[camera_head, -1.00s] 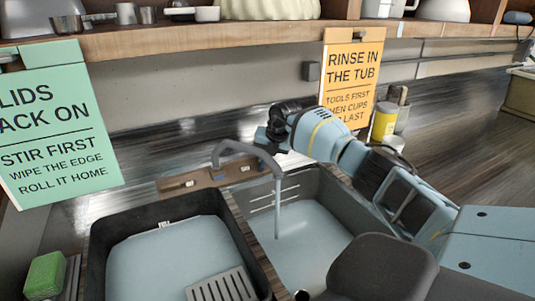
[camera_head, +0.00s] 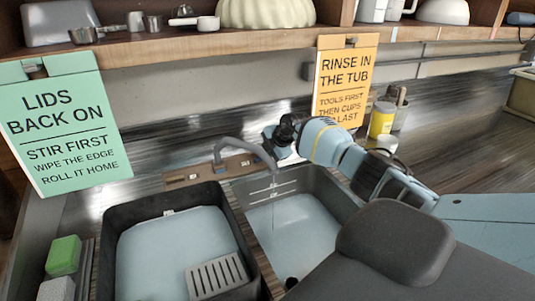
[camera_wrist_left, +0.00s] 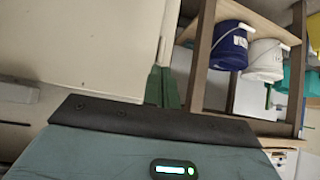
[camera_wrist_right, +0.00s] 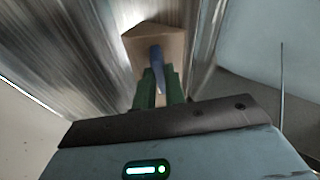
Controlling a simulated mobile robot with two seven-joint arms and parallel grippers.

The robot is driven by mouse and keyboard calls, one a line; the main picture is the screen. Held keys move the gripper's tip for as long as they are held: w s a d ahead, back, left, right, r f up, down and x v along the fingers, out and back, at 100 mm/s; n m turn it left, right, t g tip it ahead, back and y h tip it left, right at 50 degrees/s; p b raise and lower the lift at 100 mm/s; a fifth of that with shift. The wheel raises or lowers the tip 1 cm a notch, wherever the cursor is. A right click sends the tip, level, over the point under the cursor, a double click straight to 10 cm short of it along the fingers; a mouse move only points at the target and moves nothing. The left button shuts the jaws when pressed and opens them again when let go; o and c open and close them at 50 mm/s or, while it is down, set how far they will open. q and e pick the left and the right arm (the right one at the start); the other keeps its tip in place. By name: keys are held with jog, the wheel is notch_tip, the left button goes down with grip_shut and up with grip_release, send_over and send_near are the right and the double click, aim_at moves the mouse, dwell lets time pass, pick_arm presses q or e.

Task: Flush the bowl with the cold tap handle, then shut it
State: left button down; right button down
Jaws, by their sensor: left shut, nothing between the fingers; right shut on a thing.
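The grey tap (camera_head: 245,148) arches over the right sink bowl (camera_head: 330,190), which holds pale blue water. A faint, thin stream (camera_head: 274,188) shows below its spout. My right gripper (camera_head: 274,137) is behind the tap, its fingers small and partly hidden in the head view. In the right wrist view its green fingers (camera_wrist_right: 158,82) are shut on the blue tap handle (camera_wrist_right: 157,64), above a brown base (camera_wrist_right: 155,42). My left gripper (camera_wrist_left: 163,86) is shut and empty in the left wrist view, and is out of the head view.
A dark tub (camera_head: 112,245) with pale water and a slotted grey piece (camera_head: 217,277) stands left of the sink bowl. A green sponge (camera_head: 64,253) lies farther left. A yellow container (camera_head: 382,119) stands behind my right arm. A shelf (camera_head: 200,40) runs above.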

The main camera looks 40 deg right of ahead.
jog(key=shift+m, duration=1)
jog(key=c, duration=1.5)
grip_release()
jog(key=shift+o, duration=0.2)
jog(key=shift+s, duration=0.1)
jog(key=shift+s+r, duration=0.35)
jog(key=s+d, duration=0.1)
jog(key=s, duration=1.1)
